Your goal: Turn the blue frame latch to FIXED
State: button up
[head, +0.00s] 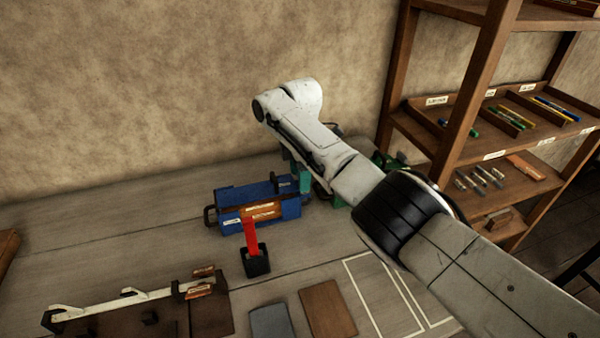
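A blue frame-like body (232,203) sits on the bench left of centre, with a dark handle at its left end and orange-brown labelled plates on its front. The label words are too small to read. I cannot pick out the blue latch or its position. A red lever-like bar (250,236) stands in front, rising from a black block (256,262). My arm reaches in from the lower right and bends down behind its own links near the right end of the blue body.
Green machine parts (384,160) show partly behind my arm. A wooden shelf (468,90) with pens and tools stands at the right. A pale rail (110,301) on a dark base lies front left. Blue-grey (271,322) and brown (327,309) plates lie in front. The bench left of the blue body is clear.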

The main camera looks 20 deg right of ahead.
jog(key=c, duration=0.9)
jog(key=m, duration=0.2)
jog(key=m+b, duration=0.1)
jog(key=m, duration=0.1)
jog(key=shift+w+a, duration=0.1)
jog(key=shift+a, duration=0.1)
jog(key=m, duration=0.2)
jog(key=m+b, duration=0.1)
jog(key=m, duration=0.2)
jog(key=shift+w+a, duration=0.1)
jog(key=shift+w, duration=0.1)
jog(key=m+b, duration=0.1)
jog(key=m, duration=0.2)
jog(key=m+b, duration=0.1)
jog(key=m, duration=0.1)
jog(key=shift+w+m+b, duration=0.2)
jog(key=shift+m+b, duration=0.2)
jog(key=shift+w+m+b, duration=0.15)
jog(key=shift+m+b, duration=0.55)
jog(key=shift+m, duration=0.8)
jog(key=shift+r, duration=0.1)
